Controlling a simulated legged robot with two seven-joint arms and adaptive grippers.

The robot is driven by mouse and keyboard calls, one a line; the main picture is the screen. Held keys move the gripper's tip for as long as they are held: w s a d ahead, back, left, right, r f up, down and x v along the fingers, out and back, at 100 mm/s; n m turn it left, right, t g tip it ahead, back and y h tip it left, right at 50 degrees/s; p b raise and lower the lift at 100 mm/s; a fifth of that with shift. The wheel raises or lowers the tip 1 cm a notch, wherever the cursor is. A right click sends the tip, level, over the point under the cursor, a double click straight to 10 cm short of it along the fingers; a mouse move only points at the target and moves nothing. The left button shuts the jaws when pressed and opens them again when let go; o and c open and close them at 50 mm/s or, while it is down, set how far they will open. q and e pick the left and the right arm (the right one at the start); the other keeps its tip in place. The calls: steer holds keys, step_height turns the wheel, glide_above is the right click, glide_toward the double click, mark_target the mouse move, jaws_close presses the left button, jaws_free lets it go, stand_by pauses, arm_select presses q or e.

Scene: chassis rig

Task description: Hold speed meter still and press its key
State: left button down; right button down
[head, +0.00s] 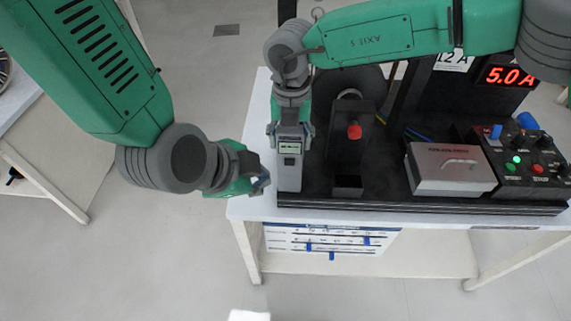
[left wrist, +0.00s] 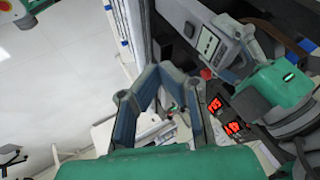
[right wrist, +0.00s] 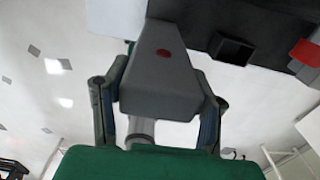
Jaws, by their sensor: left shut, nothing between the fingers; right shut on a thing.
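The speed meter (head: 290,176) is a grey upright device with a small display, at the left end of the black rig. In the left wrist view (left wrist: 208,46) its display faces up. My right gripper (head: 291,128) is shut around its body from above and behind. The right wrist view shows the grey body (right wrist: 160,90) between both fingers, with a red round spot (right wrist: 163,53), possibly the key. My left gripper (head: 263,182) is shut and empty, left of the meter and apart from it. Its closed fingertips (left wrist: 160,72) point toward the meter's side.
A grey box (head: 450,170) and control panel (head: 525,160) stand farther right on the white table (head: 258,205).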

mark_target(289, 162)
stand_by(0.3)
arm_select(q)
steer(key=shift+w+d+f, duration=0.65)
steer(key=shift+w+f, duration=0.65)
steer(key=shift+w, duration=0.15)
steer(key=shift+w+d+f, duration=0.6)
steer(key=shift+w+f, duration=0.75)
steer(key=shift+w, duration=0.15)
steer(key=shift+w+d+f, duration=0.65)
steer(key=shift+w+f, duration=0.65)
steer(key=shift+w, duration=0.15)
